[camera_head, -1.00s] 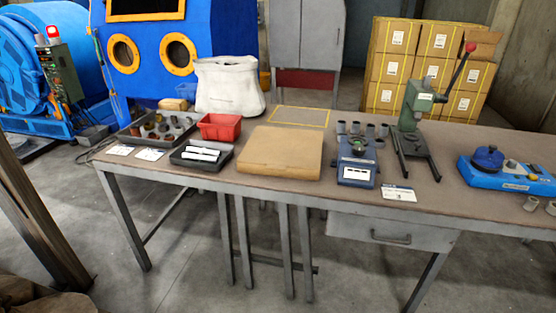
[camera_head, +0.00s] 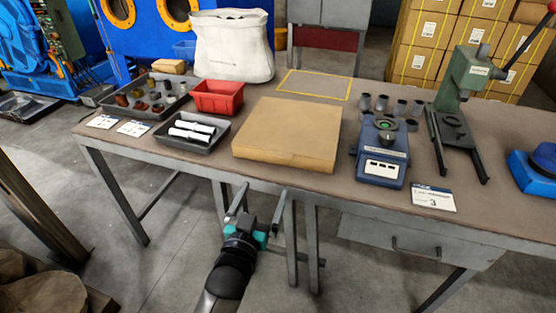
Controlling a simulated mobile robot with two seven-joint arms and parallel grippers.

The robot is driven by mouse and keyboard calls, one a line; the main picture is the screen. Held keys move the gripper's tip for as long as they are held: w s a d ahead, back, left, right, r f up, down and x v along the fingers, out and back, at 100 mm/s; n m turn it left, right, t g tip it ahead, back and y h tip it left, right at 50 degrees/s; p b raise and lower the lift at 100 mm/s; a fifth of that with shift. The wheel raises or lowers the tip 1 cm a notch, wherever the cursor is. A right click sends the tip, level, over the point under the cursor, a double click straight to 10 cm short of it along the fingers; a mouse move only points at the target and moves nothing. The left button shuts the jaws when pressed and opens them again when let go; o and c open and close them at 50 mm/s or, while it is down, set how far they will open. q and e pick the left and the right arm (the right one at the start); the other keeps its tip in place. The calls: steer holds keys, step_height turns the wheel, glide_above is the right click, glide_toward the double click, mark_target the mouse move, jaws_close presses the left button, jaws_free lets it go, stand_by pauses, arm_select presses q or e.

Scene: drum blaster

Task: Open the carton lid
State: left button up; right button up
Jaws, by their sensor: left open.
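The carton (camera_head: 288,130) is a flat brown box lying on the workbench (camera_head: 315,189), near the middle of its front edge. Its lid is shut. My left gripper (camera_head: 260,204) is in the lower middle of the head view, in front of the bench and below the carton. Its two fingers are spread apart with nothing between them, and it does not touch the carton. My right gripper is not in the head view.
Left of the carton are a black tray with white cylinders (camera_head: 214,144), a red bin (camera_head: 218,110) and a grey parts tray (camera_head: 127,113). A blue gauge (camera_head: 383,160) stands close on the right, then a green press (camera_head: 455,115). A yellow-outlined area (camera_head: 315,85) behind is empty.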

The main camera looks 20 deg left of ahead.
arm_select(q)
steer(key=w+b, duration=0.3)
steer(key=w, duration=0.7)
steer(key=shift+w+a+f, duration=0.1)
steer(key=shift+w+a, duration=0.05)
steer(key=shift+w, duration=0.2)
steer(key=shift+w+b, duration=0.65)
steer(key=shift+w, duration=0.45)
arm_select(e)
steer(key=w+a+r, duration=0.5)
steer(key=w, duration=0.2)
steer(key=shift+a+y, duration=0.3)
arm_select(q)
jaws_close()
